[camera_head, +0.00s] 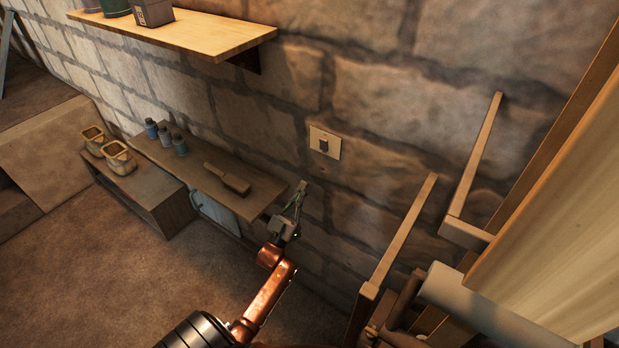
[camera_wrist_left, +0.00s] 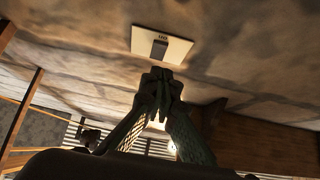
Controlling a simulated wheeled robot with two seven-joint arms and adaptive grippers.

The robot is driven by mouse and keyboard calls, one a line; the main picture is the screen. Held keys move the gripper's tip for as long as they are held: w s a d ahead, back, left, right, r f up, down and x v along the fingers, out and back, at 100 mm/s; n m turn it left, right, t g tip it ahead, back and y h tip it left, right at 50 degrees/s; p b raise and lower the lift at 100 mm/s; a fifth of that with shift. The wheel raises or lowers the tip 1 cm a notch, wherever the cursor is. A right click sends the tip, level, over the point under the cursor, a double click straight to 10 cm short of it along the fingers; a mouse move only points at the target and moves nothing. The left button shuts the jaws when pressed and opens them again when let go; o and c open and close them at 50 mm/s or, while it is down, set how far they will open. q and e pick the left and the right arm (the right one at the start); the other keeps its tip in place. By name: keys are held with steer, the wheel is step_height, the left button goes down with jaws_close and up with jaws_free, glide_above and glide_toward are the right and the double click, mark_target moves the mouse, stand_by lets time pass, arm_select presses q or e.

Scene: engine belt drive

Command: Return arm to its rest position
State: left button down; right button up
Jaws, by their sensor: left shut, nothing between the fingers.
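My left arm (camera_head: 268,298), copper-coloured, comes up from the bottom of the head view and reaches toward the stone wall. Its left gripper (camera_head: 301,188) is in front of the wall, below and left of a light switch (camera_head: 325,144). In the left wrist view the fingers of the left gripper (camera_wrist_left: 160,79) are closed together with nothing between them. The switch also shows there (camera_wrist_left: 161,46), just beyond the fingertips. The gap between fingertips and wall is hard to judge. My right gripper is not in view.
A shelf (camera_head: 190,32) juts out above. Wooden bars (camera_head: 402,232) and a pale panel (camera_head: 560,210) stand at right. The floor (camera_head: 120,270) at left is clear.

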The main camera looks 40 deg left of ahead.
arm_select(q)
steer(key=shift+s+d+f, duration=0.1)
steer(key=shift+s+f, duration=0.35)
steer(key=shift+f, duration=0.2)
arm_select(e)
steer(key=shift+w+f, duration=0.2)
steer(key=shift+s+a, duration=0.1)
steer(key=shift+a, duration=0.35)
